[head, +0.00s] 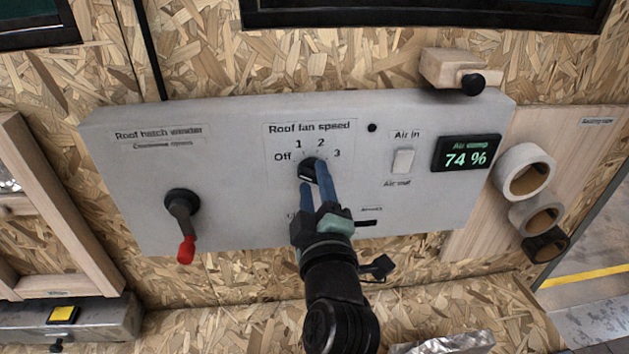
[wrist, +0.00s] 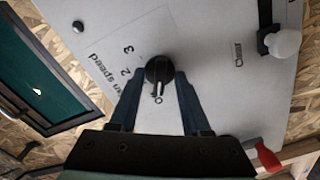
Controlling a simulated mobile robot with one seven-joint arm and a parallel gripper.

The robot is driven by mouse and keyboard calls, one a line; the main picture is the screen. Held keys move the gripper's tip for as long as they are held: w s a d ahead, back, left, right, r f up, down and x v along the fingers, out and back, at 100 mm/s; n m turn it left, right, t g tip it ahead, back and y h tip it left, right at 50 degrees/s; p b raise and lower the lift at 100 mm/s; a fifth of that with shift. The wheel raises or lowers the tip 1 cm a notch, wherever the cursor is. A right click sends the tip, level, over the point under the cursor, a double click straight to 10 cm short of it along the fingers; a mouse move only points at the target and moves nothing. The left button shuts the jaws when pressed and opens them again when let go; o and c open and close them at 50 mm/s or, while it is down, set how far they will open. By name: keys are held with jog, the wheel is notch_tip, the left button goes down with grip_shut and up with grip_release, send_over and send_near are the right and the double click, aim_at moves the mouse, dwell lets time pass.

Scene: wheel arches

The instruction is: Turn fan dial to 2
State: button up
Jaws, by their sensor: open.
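The black fan dial (head: 308,168) sits under the "Roof fan speed" label on the grey panel (head: 250,215). Marks Off, 1, 2 and 3 run around it. My gripper (head: 316,180) is at the dial, its blue fingers partly hiding it. In the wrist view the dial (wrist: 158,69) lies between the fingertips of my open gripper (wrist: 158,76), one finger on each side. Whether they touch it I cannot tell. The dial's ridge with a pale line seems to point toward Off; the 2 (wrist: 124,72) is left of it.
A red-tipped hatch winder crank (head: 183,225) is left on the panel. A white rocker switch (head: 402,161) and a display reading 74 % (head: 466,152) are to the right. A wooden block with a black knob (head: 458,70) stands above. Tape rolls (head: 524,171) hang at far right.

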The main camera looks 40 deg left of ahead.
grip_shut()
jog(key=shift+m, duration=0.3)
jog(key=m+b, duration=0.1)
jog(key=m, duration=0.1)
jog(key=shift+f+m, duration=0.15)
jog(key=shift+m, duration=0.25)
jog(key=m+b, duration=0.1)
jog(key=m, duration=0.8)
jog(key=shift+p, duration=0.35)
jog(key=shift+m+p, duration=0.4)
jog(key=shift+m, duration=1.3)
